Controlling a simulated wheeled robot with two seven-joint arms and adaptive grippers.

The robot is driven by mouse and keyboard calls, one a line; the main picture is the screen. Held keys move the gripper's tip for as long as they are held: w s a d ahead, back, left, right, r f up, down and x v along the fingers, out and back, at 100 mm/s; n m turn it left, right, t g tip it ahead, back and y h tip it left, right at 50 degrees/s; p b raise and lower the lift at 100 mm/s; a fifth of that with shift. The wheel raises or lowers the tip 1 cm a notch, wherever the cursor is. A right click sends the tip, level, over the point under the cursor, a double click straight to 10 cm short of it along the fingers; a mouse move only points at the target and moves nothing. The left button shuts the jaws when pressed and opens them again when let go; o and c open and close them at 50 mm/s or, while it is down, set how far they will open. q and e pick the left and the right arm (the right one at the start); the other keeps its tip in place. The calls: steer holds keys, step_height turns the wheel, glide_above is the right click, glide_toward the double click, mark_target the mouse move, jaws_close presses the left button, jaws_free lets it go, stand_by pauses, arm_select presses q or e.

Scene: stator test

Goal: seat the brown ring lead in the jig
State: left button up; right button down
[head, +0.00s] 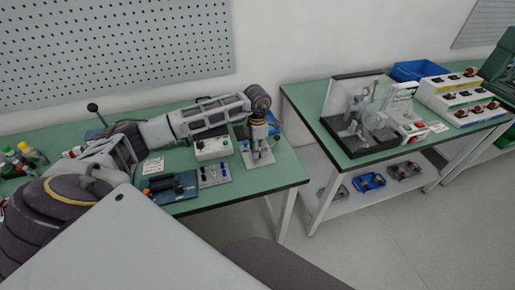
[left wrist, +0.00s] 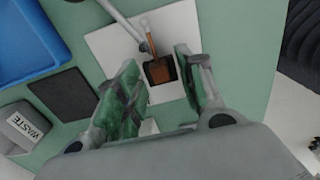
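The brown ring lead (left wrist: 153,45) shows in the left wrist view as a thin brown strip with a pale tip, ending in a brown block. The block is at a dark square opening in the white jig plate (left wrist: 110,46); I cannot tell how deep it sits. My left gripper (left wrist: 157,56) is open, its two green-padded fingers on either side of the lead with a visible gap. In the head view the left gripper (head: 262,155) points down over the plate (head: 248,164) near the table's right end, hiding the lead. My right gripper is not in view.
A grey rod (left wrist: 122,20) slants over the plate. A blue tray (left wrist: 28,40), a dark square pad (left wrist: 62,95) and a box marked WASTE (left wrist: 28,132) lie to the left. In the head view, a white switch box (head: 213,148) and a small plate with knobs (head: 214,174) stand left of the gripper.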

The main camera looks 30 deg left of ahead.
arm_select(q)
step_height(320, 180, up, 12)
stand_by(1.1)
steer(key=shift+d, duration=0.1)
stand_by(1.6)
